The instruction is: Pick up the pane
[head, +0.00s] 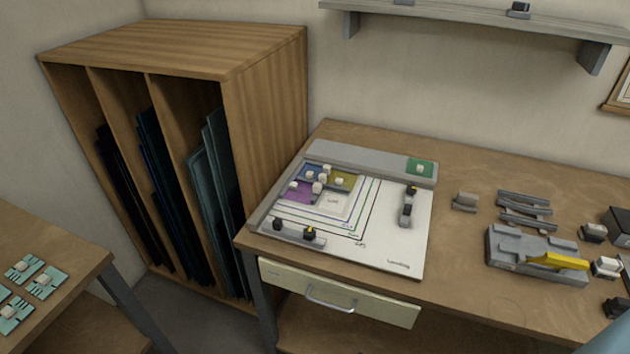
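Tall glass panes stand on edge in the wooden rack (265,105) at the left. One slot holds teal panes (204,185), the middle slot dark blue panes (160,170), and the left slot near-black panes (120,190). Small flat coloured pieces lie on the white board (395,240) on the workbench: a purple one (299,198), a yellow one (346,174), and a blue one, each with pale knobs on or beside it. I cannot tell which one is the task's pane. Neither gripper shows.
A grey tool block with a yellow handle (558,261) and several small grey parts occupy the bench's right. A left table (70,245) bears small teal pieces (46,282). A shelf (480,16) hangs above.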

